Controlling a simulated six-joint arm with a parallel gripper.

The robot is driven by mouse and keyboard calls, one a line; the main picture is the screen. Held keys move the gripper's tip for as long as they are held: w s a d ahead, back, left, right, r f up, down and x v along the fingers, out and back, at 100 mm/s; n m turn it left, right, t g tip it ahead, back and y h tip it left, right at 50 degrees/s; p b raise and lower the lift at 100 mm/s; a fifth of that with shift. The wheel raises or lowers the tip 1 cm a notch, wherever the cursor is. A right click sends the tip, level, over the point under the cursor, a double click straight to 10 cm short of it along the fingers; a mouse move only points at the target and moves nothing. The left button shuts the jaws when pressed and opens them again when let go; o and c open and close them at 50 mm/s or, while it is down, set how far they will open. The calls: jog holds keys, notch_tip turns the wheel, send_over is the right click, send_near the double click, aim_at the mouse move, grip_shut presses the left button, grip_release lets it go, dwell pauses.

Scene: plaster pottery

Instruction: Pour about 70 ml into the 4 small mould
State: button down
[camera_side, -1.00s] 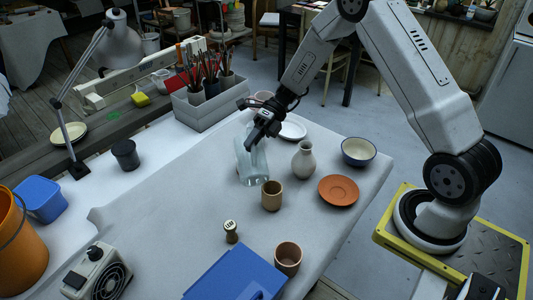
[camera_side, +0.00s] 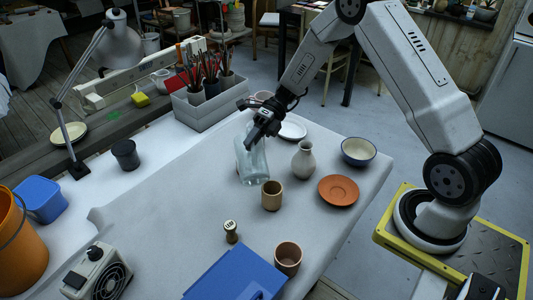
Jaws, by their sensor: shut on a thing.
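My gripper (camera_side: 262,130) is shut on a clear, see-through vessel (camera_side: 252,163) near the middle of the table. The vessel looks slightly tilted, and I cannot tell how much liquid it holds. A tan cup (camera_side: 271,196) stands just in front of it. A small stamped piece (camera_side: 231,231) stands nearer the front, and a brown cup (camera_side: 288,258) stands to its right. I cannot tell which of these is the small mould. Something pale behind the vessel's lower left is mostly hidden.
A grey vase (camera_side: 303,160), a terracotta saucer (camera_side: 338,190), a blue-rimmed bowl (camera_side: 358,152) and a white plate (camera_side: 292,130) stand to the right. A blue box (camera_side: 235,275) is at the front. The table's left middle (camera_side: 165,205) is clear.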

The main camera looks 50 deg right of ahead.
aim_at(255, 153)
jog(key=shift+w+d+y, duration=0.3)
jog(key=shift+w+d, duration=0.15)
jog(key=shift+w, duration=0.1)
dwell(0.9)
jog(key=shift+s+a+n+t+h, duration=0.3)
jog(key=shift+s+a+h, duration=0.45)
jog(key=shift+s, duration=0.3)
jog(key=shift+s+a, duration=0.2)
jog(key=shift+a, duration=0.05)
jog(key=shift+s+a+f+n+h, duration=0.1)
jog(key=shift+s+n+h, duration=0.05)
jog(key=shift+n+h, duration=0.25)
jog(key=shift+s+a+f+n+t+h, duration=0.15)
jog(key=shift+s+a+n+t+h, duration=0.35)
jog(key=shift+t, duration=0.3)
jog(key=shift+s+h, duration=0.1)
jog(key=shift+h, duration=0.15)
dwell(0.7)
